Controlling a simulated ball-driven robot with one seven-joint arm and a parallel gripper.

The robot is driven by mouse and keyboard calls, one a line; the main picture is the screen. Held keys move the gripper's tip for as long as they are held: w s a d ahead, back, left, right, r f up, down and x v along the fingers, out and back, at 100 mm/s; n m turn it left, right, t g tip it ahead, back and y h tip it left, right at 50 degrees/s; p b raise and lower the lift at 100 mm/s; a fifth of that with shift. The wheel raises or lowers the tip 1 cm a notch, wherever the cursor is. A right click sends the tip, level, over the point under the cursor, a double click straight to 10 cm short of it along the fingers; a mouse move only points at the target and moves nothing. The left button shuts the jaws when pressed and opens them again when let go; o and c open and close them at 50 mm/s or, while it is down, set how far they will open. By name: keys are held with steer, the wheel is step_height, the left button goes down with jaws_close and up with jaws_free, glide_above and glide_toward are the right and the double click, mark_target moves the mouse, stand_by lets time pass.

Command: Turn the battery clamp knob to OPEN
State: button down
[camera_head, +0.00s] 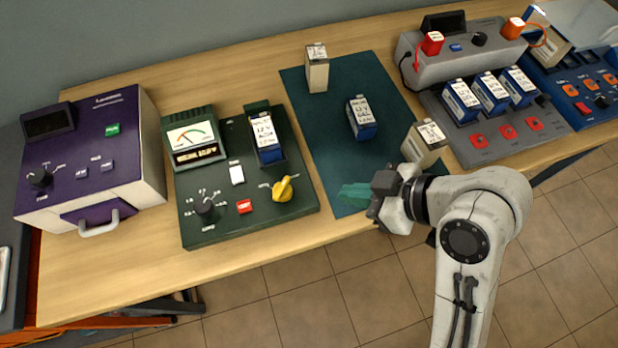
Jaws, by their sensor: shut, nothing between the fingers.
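A yellow knob (284,189) sits at the front right of a dark green test panel (245,222); its label is too small to read. A blue and white battery (265,139) stands in the panel's slot, behind the knob. My gripper (345,197) is to the right of the knob, apart from it, over the front edge of a dark green mat. Its teal fingers are shut and empty and point left toward the panel. Nothing hides the knob.
A black dial (207,208), a red button (244,206) and a white switch (237,174) share the panel. A purple device (100,150) stands to the left. Batteries stand on the mat (325,140), one cream battery (424,143) near my wrist. A grey charger (462,62) is back right.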

mark_target(289, 183)
steer(key=x, duration=0.7)
steer(key=shift+s, duration=0.1)
steer(key=a, duration=0.1)
steer(key=w+a+p, duration=0.1)
steer(key=a, duration=0.1)
steer(key=shift+w+a+f, duration=0.1)
steer(key=shift+w+f, duration=0.1)
steer(key=shift+w, duration=0.2)
steer(key=shift+w+a, duration=0.25)
steer(key=shift+a, duration=0.25)
steer(key=shift+w, duration=0.1)
steer(key=shift+d+n, duration=0.15)
steer(key=shift+n, duration=0.15)
